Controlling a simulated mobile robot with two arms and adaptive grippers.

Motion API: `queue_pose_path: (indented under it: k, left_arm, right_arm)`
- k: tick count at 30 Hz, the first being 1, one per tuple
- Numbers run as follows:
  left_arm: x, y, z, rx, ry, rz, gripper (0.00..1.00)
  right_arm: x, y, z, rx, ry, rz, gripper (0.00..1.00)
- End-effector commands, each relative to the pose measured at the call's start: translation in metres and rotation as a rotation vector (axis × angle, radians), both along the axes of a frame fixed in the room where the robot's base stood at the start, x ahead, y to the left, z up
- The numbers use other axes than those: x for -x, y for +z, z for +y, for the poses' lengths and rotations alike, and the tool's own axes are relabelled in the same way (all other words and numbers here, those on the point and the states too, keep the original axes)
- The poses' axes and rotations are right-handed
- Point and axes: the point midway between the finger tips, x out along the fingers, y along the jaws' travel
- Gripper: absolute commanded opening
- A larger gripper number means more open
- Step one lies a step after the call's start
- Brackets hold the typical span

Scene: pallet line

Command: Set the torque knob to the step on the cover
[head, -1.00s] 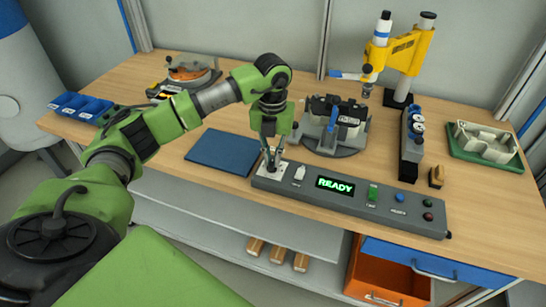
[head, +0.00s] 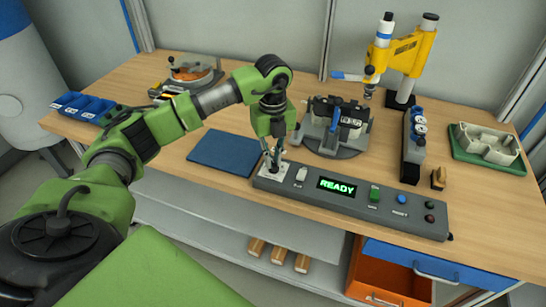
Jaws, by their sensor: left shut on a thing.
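The grey control panel (head: 333,210) lies along the front of the bench, and its display (head: 336,187) reads READY in green. My left gripper (head: 271,165) points down over the light square plate at the panel's left end. It is shut there on a small thing that I take to be the torque knob; the fingers hide most of it. The setting of the knob cannot be read. The cover cannot be told for sure; a dark unit on a round base (head: 333,125) with a blue lever stands behind the panel. My right gripper is not in view.
A blue mat (head: 224,150) lies left of the panel. A yellow press (head: 408,50) stands at the back right. A green tray (head: 487,160) with a pale part is at the right. Blue bins (head: 82,106) stand at the left. An orange drawer (head: 385,272) hangs open below.

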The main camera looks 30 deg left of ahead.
Motion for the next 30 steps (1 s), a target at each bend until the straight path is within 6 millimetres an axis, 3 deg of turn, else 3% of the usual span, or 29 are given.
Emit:
queue_pose_path:
  k: [11, 12, 13, 24, 30]
  left_arm:
    - [-0.002, 0.003, 0.001, -0.001, 0.005, -0.008, 0.0]
    - [-0.002, 0.003, 0.001, -0.001, 0.005, -0.008, 0.2]
    - [-0.002, 0.003, 0.001, -0.001, 0.005, -0.008, 0.26]
    - [-0.001, 0.003, 0.0, -0.001, 0.002, -0.003, 0.26]
    - [-0.002, 0.029, 0.0, -0.001, 0.001, -0.007, 0.26]
  right_arm:
    - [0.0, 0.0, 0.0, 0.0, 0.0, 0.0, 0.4]
    - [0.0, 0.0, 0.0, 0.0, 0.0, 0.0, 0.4]
    - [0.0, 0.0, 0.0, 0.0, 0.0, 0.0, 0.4]
    - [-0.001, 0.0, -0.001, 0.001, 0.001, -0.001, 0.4]
    - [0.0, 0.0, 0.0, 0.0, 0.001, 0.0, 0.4]
